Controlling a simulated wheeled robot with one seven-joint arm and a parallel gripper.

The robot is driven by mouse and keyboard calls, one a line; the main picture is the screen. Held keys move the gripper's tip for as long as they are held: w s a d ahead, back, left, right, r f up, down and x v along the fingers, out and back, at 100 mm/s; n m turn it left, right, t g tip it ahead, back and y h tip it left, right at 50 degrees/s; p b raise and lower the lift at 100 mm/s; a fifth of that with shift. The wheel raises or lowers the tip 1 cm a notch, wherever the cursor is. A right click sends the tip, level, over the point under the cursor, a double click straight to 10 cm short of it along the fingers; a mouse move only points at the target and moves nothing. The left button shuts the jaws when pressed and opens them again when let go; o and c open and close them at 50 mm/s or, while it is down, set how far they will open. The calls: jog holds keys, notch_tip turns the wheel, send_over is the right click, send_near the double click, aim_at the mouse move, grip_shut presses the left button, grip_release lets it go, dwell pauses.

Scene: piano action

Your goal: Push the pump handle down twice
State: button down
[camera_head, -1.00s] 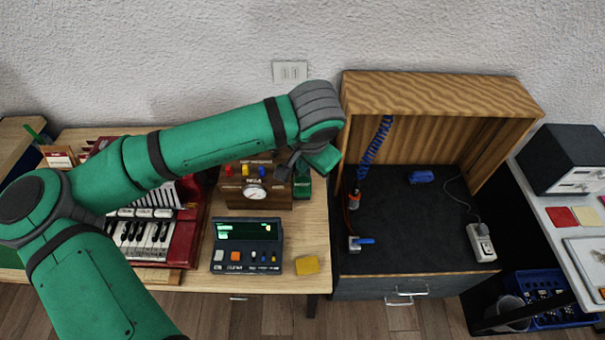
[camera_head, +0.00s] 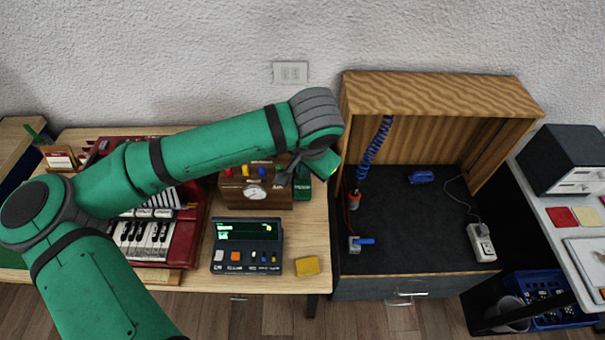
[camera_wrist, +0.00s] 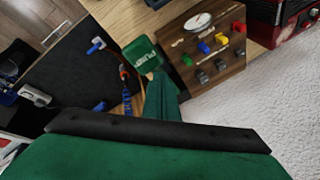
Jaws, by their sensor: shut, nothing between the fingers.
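The green pump box (camera_head: 303,190), labelled PUMP in the wrist view (camera_wrist: 143,51), stands at the right end of the wooden gauge box (camera_head: 256,195). My gripper (camera_head: 283,181) is shut and empty, pointing down beside the pump in the head view. In the wrist view my gripper (camera_wrist: 153,76) reaches to the pump's near edge. I cannot tell whether it touches the pump. The pump handle cannot be made out clearly; my gripper and wrist cover part of that area.
A dark control box (camera_head: 246,245) with a green display and a yellow block (camera_head: 307,265) lie in front. A red accordion (camera_head: 185,235) is to the left. A wooden-hooded bench (camera_head: 440,92) with a coiled blue hose (camera_head: 376,140) stands close on the right.

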aim_at(304, 185)
jog(key=shift+s+f, duration=0.35)
jog(key=shift+f, duration=0.4)
jog(key=shift+s+f, duration=0.3)
jog(key=shift+f, duration=0.4)
jog(key=shift+s+f, duration=0.35)
jog(key=shift+f, duration=0.4)
dwell(2.3)
jog(key=shift+s+f, duration=0.15)
dwell(0.7)
jog(key=shift+w+r, duration=0.5)
jog(key=shift+r, duration=0.55)
jog(key=shift+w+r, duration=0.45)
jog(key=shift+r, duration=0.65)
jog(key=shift+w+r, duration=0.5)
jog(key=shift+r, duration=0.55)
jog(key=shift+w+r, duration=0.35)
jog(key=shift+r, duration=0.45)
jog(key=shift+w+r, duration=0.35)
jog(key=shift+r, duration=0.4)
jog(key=shift+w+r, duration=0.35)
jog(key=shift+r, duration=0.45)
